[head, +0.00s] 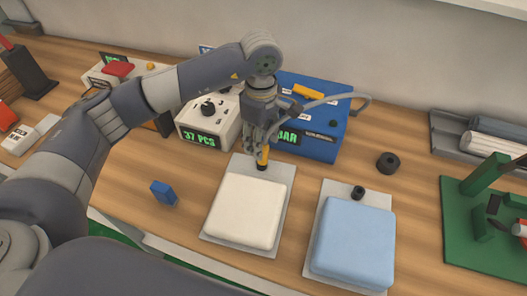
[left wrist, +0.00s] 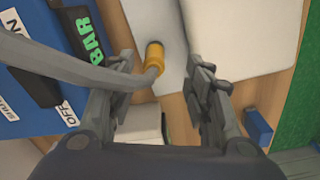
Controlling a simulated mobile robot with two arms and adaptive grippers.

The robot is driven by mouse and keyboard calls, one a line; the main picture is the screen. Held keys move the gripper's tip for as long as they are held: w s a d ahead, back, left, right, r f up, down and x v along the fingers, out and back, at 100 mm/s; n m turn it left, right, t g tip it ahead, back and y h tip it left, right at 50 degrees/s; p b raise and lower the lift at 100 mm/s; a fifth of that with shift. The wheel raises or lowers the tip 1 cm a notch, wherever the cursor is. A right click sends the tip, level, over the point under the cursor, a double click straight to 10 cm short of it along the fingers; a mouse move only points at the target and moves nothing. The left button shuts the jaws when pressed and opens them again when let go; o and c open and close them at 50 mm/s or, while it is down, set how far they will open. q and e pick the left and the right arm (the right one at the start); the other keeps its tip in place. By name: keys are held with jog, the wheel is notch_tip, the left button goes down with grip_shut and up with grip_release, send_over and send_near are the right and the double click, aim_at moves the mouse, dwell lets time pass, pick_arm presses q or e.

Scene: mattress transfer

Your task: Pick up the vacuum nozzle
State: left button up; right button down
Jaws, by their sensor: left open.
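The vacuum nozzle (head: 264,155) is a small orange-yellow piece with a dark lower end, at the back edge of the plate behind the white mattress (head: 246,210). A grey hose runs from it. In the left wrist view the nozzle (left wrist: 155,57) lies between and beyond the finger tips, with the hose bending off to the left. My left gripper (head: 259,142) is open and points down over the nozzle, and its fingers partly hide it in the head view. I cannot tell whether they touch it. My right gripper is not in view.
A blue mattress (head: 353,245) lies on a second plate to the right, with a black fitting (head: 358,192) behind it. A blue pump box (head: 320,118) and a white counter box (head: 207,122) stand behind. A blue block (head: 164,194) lies left; a black ring (head: 388,162) lies right.

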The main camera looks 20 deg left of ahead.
aim_at(264, 154)
pick_arm(q)
jog(key=shift+f, duration=0.7)
jog(key=shift+w+d+f+p, duration=0.1)
jog(key=shift+f+p, duration=0.25)
jog(key=shift+p, duration=0.05)
jog(key=f, duration=0.1)
jog(key=f+p, duration=0.1)
jog(key=f, duration=0.1)
jog(key=shift+w+d+f, duration=0.1)
jog(key=shift+w+f, duration=0.1)
jog(key=shift+f, duration=0.5)
jog(key=shift+c, duration=0.2)
grip_shut()
